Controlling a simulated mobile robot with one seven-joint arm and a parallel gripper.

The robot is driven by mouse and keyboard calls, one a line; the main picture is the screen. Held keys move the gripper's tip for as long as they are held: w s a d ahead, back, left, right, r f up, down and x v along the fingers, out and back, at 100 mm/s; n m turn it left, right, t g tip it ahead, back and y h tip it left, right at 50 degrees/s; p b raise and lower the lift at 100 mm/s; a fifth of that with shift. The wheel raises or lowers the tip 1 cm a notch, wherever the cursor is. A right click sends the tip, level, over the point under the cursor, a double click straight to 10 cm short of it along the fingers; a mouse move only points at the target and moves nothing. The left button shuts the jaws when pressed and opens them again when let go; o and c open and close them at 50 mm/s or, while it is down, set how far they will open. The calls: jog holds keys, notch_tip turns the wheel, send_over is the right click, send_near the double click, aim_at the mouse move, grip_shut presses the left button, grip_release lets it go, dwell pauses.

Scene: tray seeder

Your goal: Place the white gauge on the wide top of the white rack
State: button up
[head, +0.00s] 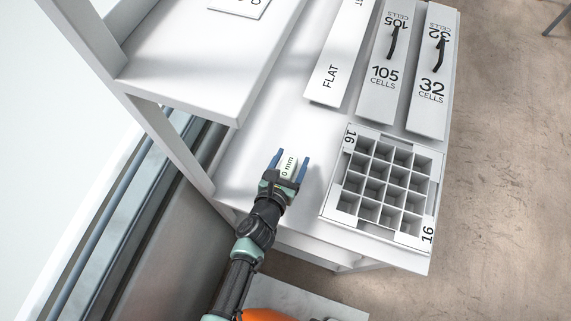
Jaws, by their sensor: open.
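The white gauge (288,167), a small white piece with "0 mm" in dark print, is on the white table surface. My gripper (290,156) comes in from the bottom of the head view. Its two blue fingers are apart, one on each side of the gauge, with a visible gap. The gripper's body hides the near end of the gauge. A white rack (185,75) with a broad flat top and upright posts stands at the upper left. A flat white card with dark lettering lies at the top of the view, at the rack's far end.
A white 16-cell tray (335,204) stands right of my gripper. White panels marked FLAT (337,55), 105 CELLS (383,95) and 32 CELLS (427,110) lie behind it, two with black handles.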

jog(key=shift+s+a+r, duration=0.25)
jog(key=shift+s+r, duration=0.15)
jog(key=v, duration=1.1)
jog(key=shift+d+f, duration=0.1)
jog(key=shift+d, duration=0.05)
